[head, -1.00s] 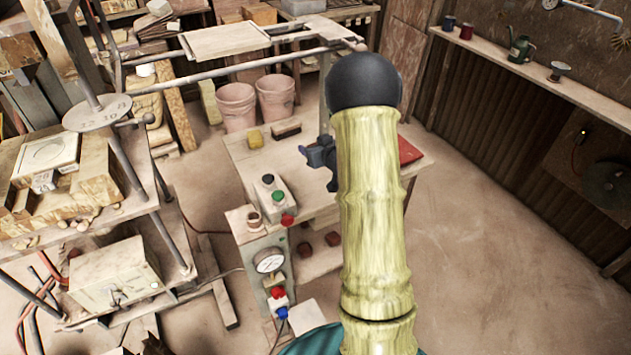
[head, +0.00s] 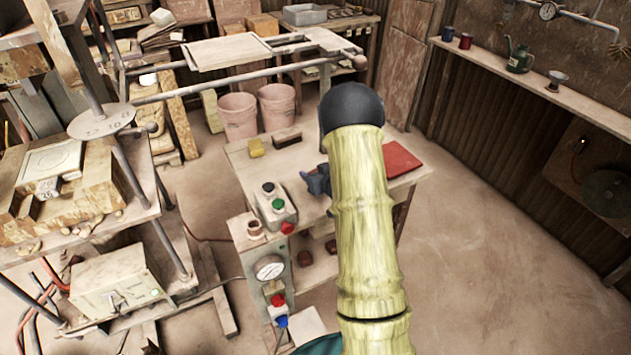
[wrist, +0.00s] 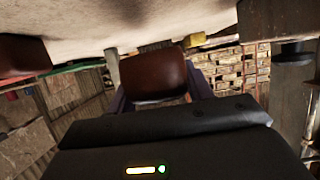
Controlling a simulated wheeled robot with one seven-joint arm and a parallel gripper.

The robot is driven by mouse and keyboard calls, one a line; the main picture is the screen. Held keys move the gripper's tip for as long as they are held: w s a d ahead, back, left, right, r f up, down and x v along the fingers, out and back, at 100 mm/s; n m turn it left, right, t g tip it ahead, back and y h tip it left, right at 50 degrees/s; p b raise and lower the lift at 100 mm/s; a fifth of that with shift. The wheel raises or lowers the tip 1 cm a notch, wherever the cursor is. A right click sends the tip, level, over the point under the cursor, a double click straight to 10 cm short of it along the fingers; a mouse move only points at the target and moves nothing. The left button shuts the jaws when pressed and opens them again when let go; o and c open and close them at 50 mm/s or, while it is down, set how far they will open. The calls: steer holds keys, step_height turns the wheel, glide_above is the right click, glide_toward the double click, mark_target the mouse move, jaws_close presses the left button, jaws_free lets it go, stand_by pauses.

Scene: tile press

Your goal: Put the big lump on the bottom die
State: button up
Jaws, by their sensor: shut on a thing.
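My gripper (wrist: 159,92) is shut on a smooth brown lump (wrist: 155,74), which sits between the two bluish fingers in the wrist view. In the head view a dark blue part of my gripper (head: 318,180) shows over the table, left of my arm; the arm hides the rest, including the held lump. A second brown lump (wrist: 22,57) shows at the left edge of the wrist view. I cannot tell which lump is bigger.
Two dark red lumps (head: 318,252) are on the table's lower shelf. A post and a round plate (head: 101,120) rise by the press. Floor at right is clear.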

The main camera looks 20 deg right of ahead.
steer(key=shift+w+f, duration=0.1)
steer(key=shift+f, duration=1.65)
steer(key=shift+a, duration=0.1)
steer(key=shift+f, duration=0.25)
steer(key=o, duration=1.2)
steer(key=shift+r, duration=0.1)
steer(key=shift+o, duration=0.2)
steer(key=shift+a, duration=0.1)
steer(key=shift+s, duration=0.55)
steer(key=a+b+v, duration=0.1)
steer(key=b+v, duration=0.2)
steer(key=v, duration=1.3)
steer(key=shift+d+r, duration=0.25)
steer(key=shift+d, duration=0.25)
